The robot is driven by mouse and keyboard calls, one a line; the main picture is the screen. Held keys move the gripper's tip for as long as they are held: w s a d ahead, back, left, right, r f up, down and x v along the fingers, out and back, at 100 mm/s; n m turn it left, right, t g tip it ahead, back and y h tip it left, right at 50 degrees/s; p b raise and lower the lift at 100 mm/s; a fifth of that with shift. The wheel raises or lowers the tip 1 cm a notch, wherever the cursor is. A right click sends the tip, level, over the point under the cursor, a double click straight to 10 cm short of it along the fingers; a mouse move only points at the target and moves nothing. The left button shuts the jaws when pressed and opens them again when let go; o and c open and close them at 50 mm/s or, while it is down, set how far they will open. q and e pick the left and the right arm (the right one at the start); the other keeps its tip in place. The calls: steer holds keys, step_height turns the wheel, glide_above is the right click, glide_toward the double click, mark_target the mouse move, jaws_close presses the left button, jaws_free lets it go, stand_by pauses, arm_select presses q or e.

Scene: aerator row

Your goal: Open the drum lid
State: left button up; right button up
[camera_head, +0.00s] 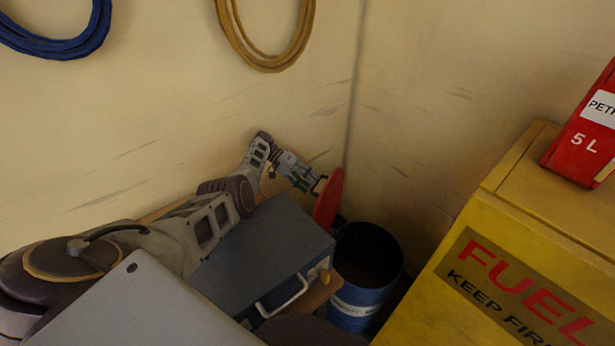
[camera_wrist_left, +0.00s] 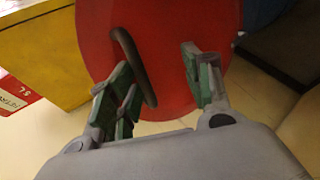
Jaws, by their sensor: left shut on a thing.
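The blue drum (camera_head: 367,306) stands in the corner with its dark mouth uncovered. The red round lid (camera_head: 328,199) stands steeply tilted at the drum's back left edge, and its face fills the top of the left wrist view (camera_wrist_left: 175,40). A dark bar handle (camera_wrist_left: 136,66) crosses the lid's face. My left gripper (camera_head: 317,185) is at the lid's handle side, shut on the handle; its green-padded fingers (camera_wrist_left: 160,85) show on either side in the left wrist view. The hinge is hidden. My right gripper is not in view.
A grey-blue box (camera_head: 262,255) with a pale handle sits left of the drum, under my left arm. A yellow fuel cabinet (camera_head: 470,262) stands close on the right, with a red petrol can (camera_head: 583,150) on top. Walls close in behind; hoses hang above.

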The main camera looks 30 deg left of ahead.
arm_select(q)
steer(key=shift+s+d+f, duration=0.1)
steer(key=shift+s+f, duration=0.15)
steer(key=shift+f, duration=0.15)
step_height(320, 180, up, 11)
steer(key=shift+w, duration=0.25)
stand_by(0.6)
steer(key=shift+f, duration=0.1)
stand_by(0.6)
